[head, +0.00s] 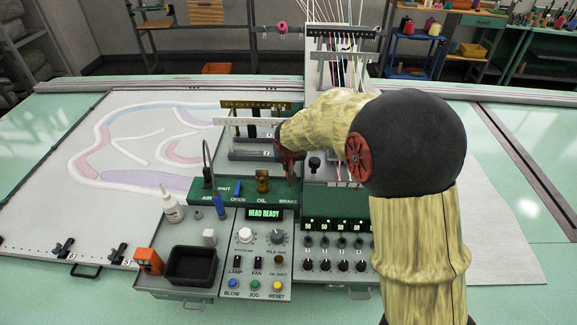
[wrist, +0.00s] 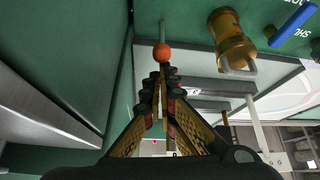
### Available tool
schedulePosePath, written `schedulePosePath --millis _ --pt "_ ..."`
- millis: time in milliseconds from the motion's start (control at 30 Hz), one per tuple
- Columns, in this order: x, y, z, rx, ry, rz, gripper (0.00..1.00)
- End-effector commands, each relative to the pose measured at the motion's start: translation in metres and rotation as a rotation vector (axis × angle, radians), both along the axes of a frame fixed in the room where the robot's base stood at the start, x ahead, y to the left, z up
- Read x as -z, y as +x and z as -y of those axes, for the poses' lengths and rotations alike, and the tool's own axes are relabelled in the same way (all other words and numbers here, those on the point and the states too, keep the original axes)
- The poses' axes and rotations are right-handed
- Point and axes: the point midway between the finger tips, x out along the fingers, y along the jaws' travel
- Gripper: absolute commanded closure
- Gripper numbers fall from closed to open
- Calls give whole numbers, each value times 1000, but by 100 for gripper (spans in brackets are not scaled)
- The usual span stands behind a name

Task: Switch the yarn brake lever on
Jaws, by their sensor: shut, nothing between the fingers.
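The yarn brake lever shows in the wrist view as a thin grey rod with an orange ball knob (wrist: 162,53) on its end. It rises from the green panel (head: 226,193), where the head view shows the label BRAKE at the right end. In the head view my gripper (head: 289,174) is over that end and hides most of the lever. In the wrist view my gripper (wrist: 162,78) is shut and empty, its fingertips right by the knob. I cannot tell whether they touch it.
A brass oil fitting (wrist: 232,40) stands beside the lever, with a blue handle (wrist: 293,27) beyond it. A white rail frame (head: 247,122) stands behind the panel. In front lie the control console (head: 262,240), a black tray (head: 191,266) and a white bottle (head: 171,208).

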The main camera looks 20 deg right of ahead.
Motion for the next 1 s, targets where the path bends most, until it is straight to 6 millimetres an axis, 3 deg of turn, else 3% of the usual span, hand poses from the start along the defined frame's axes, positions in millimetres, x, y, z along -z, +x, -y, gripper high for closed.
schedulePosePath --millis 1000 --pt "7 -47 -15 0 0 3 100"
